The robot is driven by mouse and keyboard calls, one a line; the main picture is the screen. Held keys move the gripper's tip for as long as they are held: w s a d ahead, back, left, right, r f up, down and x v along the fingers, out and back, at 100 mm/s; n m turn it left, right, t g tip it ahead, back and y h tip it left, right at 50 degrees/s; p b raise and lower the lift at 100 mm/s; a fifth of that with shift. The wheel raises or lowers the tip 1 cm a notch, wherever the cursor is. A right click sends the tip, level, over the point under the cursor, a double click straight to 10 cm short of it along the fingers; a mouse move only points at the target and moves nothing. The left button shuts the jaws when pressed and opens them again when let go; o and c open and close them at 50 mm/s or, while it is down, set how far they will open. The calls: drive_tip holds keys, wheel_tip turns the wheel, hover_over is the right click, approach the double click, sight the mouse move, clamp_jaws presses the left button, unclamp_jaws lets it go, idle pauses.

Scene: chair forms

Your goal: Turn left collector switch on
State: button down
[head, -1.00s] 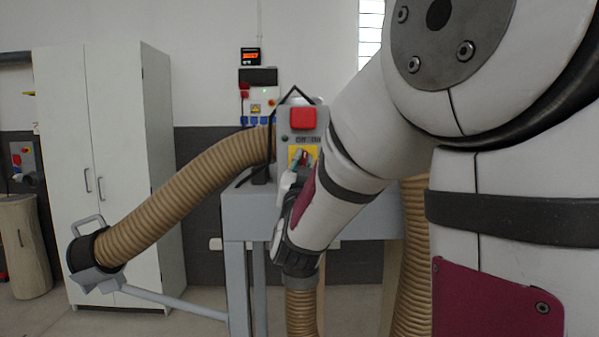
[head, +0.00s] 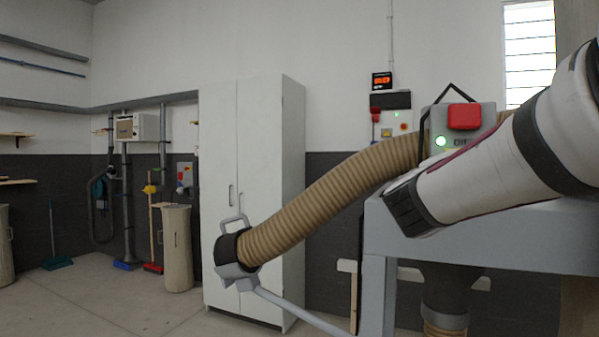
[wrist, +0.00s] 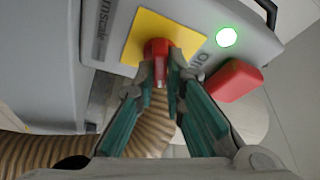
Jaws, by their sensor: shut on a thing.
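The control box (head: 483,110) with a red button (head: 464,117) on it stands on a grey machine frame, partly behind my arm in the head view. The wrist view shows a red switch knob (wrist: 157,46) on a yellow plate (wrist: 137,47). A lit green lamp (wrist: 226,37) and the red button (wrist: 232,80) are beside it. The lamp also glows green in the head view (head: 440,141). My gripper (wrist: 166,72) has its green-sided fingers shut on the red knob. My arm hides the knob and gripper in the head view.
A ribbed tan hose (head: 330,193) runs from the machine to a dark round fitting at lower left. A white cabinet (head: 270,190) stands behind it. Open floor (head: 110,300) lies at the left.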

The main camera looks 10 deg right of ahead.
drive_tip(key=m, duration=0.2)
drive_tip(key=m+g+y, duration=0.1)
drive_tip(key=m, duration=0.1)
drive_tip(key=shift+r+m+g+p, duration=0.1)
drive_tip(key=shift+m+g+p, duration=0.2)
drive_tip(key=shift+m+p, duration=0.1)
idle(0.5)
drive_tip(key=c, duration=1.7)
unclamp_jaws()
drive_tip(key=shift+o, duration=0.2)
drive_tip(key=v, duration=1.2)
